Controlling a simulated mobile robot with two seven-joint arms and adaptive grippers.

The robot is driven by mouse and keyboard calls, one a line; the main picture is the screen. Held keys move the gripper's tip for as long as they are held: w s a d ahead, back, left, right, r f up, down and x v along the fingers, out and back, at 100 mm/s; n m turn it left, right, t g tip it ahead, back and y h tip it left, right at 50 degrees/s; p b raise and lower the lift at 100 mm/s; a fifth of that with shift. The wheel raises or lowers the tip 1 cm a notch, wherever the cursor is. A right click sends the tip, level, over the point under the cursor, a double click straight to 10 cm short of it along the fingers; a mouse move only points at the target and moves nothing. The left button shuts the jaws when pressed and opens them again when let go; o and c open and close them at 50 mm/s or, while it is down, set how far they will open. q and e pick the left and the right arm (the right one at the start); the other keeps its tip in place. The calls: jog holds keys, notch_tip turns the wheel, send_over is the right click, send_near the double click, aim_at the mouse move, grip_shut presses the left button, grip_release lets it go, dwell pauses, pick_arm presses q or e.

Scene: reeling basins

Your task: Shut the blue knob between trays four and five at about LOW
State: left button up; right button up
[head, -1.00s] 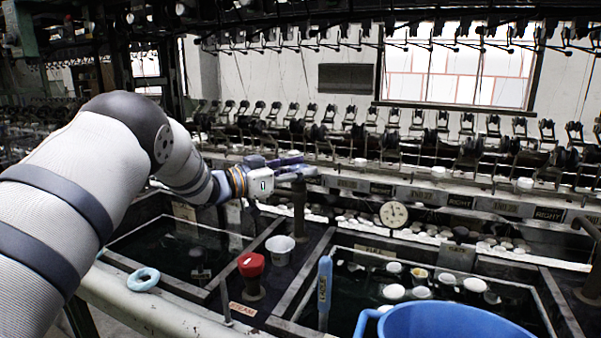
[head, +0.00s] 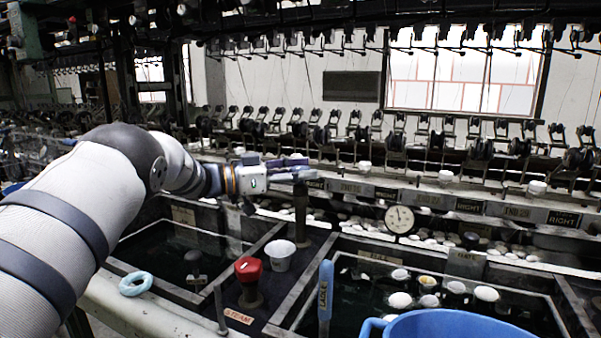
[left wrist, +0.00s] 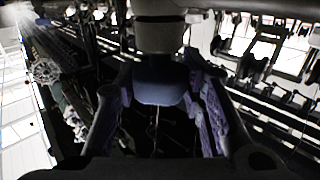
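My left gripper (head: 292,168) reaches in from the left at the top of a dark upright post (head: 301,215) between two water basins. In the left wrist view, a blue knob (left wrist: 158,82) sits between the two purple-padded fingers (left wrist: 162,85), close to both. I cannot tell whether the pads press on it. In the head view the fingers cover the post's top, so the knob's setting and any LOW mark are hidden. My right gripper is in neither view.
A round gauge (head: 399,219) is behind.

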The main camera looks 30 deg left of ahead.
pick_arm(q)
jog(key=o, duration=0.4)
jog(key=shift+f, duration=0.1)
jog(key=shift+o, duration=0.2)
jog(key=v, duration=1.2)
